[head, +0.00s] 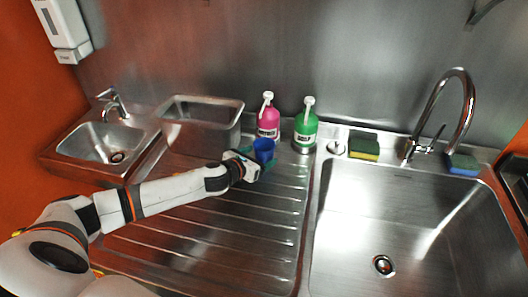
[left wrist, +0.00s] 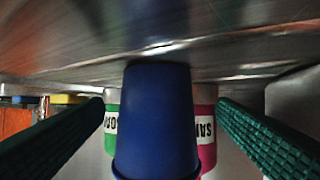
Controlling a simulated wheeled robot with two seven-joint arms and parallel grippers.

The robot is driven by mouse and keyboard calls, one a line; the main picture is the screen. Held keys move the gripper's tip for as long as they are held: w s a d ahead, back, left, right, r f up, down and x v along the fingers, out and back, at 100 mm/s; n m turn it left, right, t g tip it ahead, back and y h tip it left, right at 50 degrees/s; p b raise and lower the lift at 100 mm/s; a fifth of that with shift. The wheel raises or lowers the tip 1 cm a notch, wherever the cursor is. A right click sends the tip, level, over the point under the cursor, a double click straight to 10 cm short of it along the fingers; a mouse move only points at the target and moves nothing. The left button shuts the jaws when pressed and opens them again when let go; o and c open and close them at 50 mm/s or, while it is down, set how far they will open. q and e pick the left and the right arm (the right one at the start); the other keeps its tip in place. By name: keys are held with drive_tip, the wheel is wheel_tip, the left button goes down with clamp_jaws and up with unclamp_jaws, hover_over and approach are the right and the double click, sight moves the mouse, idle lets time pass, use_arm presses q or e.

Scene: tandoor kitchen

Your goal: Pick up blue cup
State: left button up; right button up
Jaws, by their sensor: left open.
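The blue cup (head: 264,149) stands on the ribbed drainboard in the head view, in front of the soap bottles. In the left wrist view the cup (left wrist: 157,122) is large and central, and the picture is upside down. My left gripper (head: 256,157) is at the cup, with green ridged fingers. In the left wrist view the open fingers (left wrist: 160,130) are on either side of the cup, with a gap to each. Whether the fingertips reach past the cup is hard to tell. My right gripper is not in view.
A pink bottle (head: 268,120) and a green bottle (head: 306,130) stand close behind the cup. A steel bin (head: 202,128) is to the left. A large sink (head: 400,235) with a tall faucet (head: 455,110) is right. The drainboard (head: 215,245) is clear in front.

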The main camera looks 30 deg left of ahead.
sight(259, 157)
use_arm(q)
drive_tip(key=x, duration=0.3)
drive_tip(key=shift+w+d, duration=0.1)
drive_tip(key=shift+d, duration=0.05)
drive_tip(key=c, duration=1.2)
drive_tip(key=shift+o, duration=0.2)
drive_tip(key=shift+r, duration=0.1)
